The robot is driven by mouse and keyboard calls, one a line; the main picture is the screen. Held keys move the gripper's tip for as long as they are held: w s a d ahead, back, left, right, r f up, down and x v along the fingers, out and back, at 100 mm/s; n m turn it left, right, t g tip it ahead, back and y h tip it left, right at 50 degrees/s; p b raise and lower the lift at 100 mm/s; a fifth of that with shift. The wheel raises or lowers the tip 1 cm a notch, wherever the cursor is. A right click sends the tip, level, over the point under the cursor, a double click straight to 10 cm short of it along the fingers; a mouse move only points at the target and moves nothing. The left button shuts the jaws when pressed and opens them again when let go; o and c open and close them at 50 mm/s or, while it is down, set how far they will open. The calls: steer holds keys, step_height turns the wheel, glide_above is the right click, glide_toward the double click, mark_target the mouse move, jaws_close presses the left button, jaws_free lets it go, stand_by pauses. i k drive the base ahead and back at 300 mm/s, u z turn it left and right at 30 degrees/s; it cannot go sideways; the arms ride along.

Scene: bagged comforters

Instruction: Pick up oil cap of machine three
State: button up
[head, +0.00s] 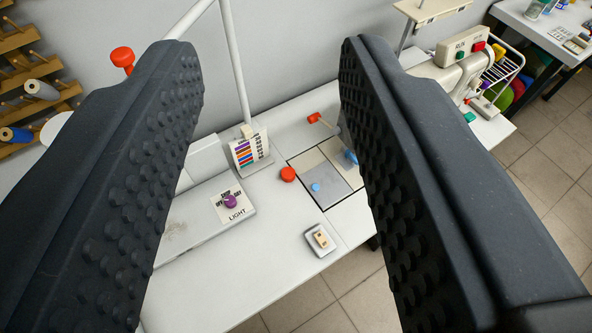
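My gripper (268,55) is open and empty, its two dark studded fingers framing the view above a white sewing table (265,280). Between the fingers a round red cap (288,174) sits on the table, just left of a grey plate (318,182) with a small blue knob (315,187). Another red knob (122,57) shows at upper left, partly behind the left finger. Which red piece is the oil cap of machine three, I cannot tell. The fingers hide parts of the machine and table.
A light-switch box with a purple knob (230,201) lies on the left. A colour chart (250,149) stands by a white pole (235,65). A red-headed lever (315,118) is behind the plate. A small switch (321,239) is in front. Another machine (462,68) stands upper right.

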mark_target(287, 174)
steer(key=k, duration=1.15)
steer(key=z, duration=0.6)
steer(key=i, duration=1.4)
steer(key=u, duration=0.5)
steer(key=i, duration=0.55)
steer(key=u, duration=0.5)
